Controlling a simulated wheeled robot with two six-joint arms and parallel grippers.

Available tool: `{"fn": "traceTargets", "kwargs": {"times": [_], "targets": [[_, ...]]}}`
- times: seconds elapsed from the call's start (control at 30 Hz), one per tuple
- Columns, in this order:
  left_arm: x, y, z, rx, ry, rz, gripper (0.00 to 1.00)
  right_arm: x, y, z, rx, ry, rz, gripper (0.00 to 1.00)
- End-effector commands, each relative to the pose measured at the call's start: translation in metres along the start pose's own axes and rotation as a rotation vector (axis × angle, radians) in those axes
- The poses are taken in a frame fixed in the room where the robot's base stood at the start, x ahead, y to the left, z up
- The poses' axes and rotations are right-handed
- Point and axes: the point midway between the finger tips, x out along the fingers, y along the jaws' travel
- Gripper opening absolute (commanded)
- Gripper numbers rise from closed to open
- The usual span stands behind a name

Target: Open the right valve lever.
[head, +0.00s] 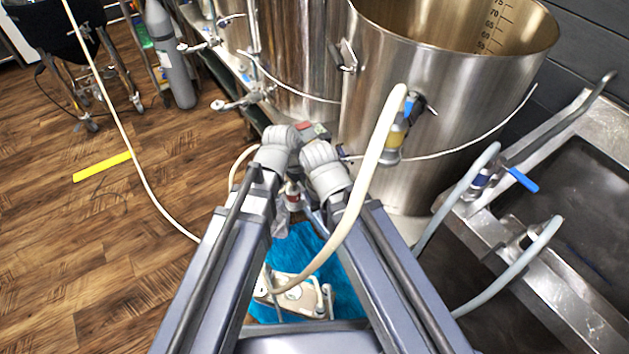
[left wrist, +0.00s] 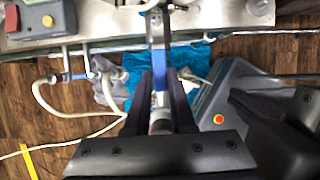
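In the left wrist view, a long blue valve lever (left wrist: 157,58) points from a metal rail down between the two dark fingers of my left gripper (left wrist: 161,80). The fingers are apart, with a gap visible beside the lever. I cannot tell whether either finger touches it. A second valve with a blue handle (left wrist: 66,64) sits on piping to the left. In the head view, my two arms reach forward close together, and their wrists hide both grippers and the lever area. My right gripper is not seen in either view.
A control box with a red button (left wrist: 12,18) is mounted beside the rail; it partly shows in the head view (head: 308,128). A large steel kettle (head: 450,90) stands ahead right. A sink with a blue-handled valve (head: 523,180) is at right.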

Motion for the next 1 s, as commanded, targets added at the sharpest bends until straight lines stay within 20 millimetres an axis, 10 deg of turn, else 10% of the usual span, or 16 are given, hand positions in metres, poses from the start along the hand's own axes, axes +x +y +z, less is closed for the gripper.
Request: {"fn": "traceTargets", "kwargs": {"times": [0.3,1.0], "targets": [[0.000,-0.001,0.000,0.000,0.000,-0.003,0.53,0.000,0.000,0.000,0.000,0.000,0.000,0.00],[-0.039,-0.001,0.002,-0.001,0.000,-0.002,0.53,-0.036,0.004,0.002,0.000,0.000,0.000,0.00]]}}
